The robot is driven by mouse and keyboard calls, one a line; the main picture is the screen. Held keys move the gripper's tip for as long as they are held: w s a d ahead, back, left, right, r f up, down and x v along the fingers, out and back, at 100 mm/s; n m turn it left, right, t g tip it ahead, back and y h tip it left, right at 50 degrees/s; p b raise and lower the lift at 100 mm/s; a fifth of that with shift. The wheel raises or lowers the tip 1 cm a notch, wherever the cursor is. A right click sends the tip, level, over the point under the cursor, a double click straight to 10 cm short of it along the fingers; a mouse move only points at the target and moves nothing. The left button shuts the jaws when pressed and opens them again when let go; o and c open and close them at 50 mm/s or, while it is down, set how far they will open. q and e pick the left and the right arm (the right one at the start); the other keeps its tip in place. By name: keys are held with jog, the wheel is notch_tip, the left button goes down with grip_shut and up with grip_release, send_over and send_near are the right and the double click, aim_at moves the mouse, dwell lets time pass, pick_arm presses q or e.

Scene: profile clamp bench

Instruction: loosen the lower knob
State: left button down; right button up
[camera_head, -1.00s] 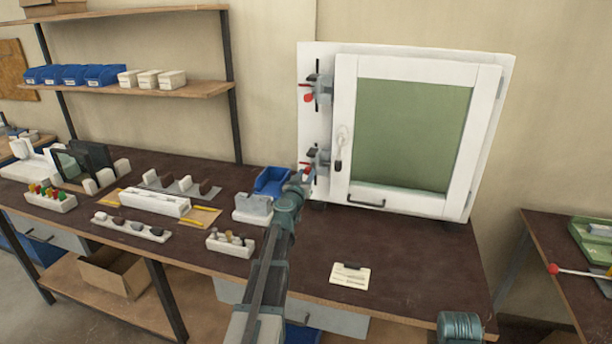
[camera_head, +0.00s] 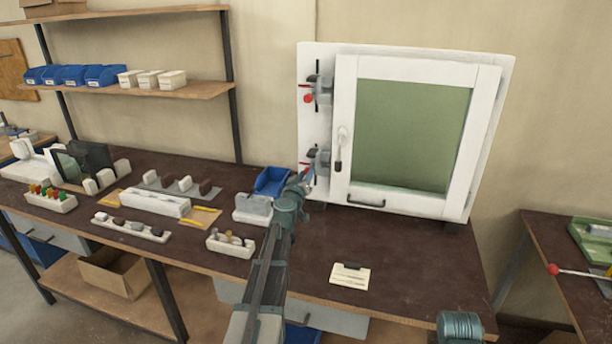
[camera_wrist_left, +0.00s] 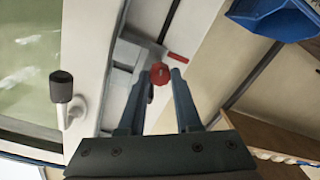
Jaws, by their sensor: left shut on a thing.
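The white cabinet door (camera_head: 352,70) with a green window stands at the back of the bench, with two clamps on the panel at its left. The upper clamp (camera_head: 321,90) carries a red knob (camera_head: 308,98). The lower clamp (camera_head: 319,160) is partly covered by my left gripper (camera_head: 306,178), which reaches it from the front. In the left wrist view, the red lower knob (camera_wrist_left: 160,73) sits between the fingertips of my left gripper (camera_wrist_left: 160,78), which is shut on it.
A blue bin (camera_head: 271,181) and a grey-white block (camera_head: 253,209) stand just left of my left gripper. The door's lever handle (camera_head: 341,145) is close on the right. A card (camera_head: 350,276) lies on the bench front, with clear surface around it.

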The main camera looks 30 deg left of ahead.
pick_arm(q)
jog(key=n, duration=1.8)
jog(key=shift+a+h, duration=0.1)
jog(key=shift+h, duration=0.2)
dwell(0.4)
jog(key=c, duration=0.6)
grip_release()
jog(key=shift+s, duration=0.1)
jog(key=v, duration=1.3)
jog(key=shift+s+p, duration=0.3)
jog(key=shift+s, duration=0.05)
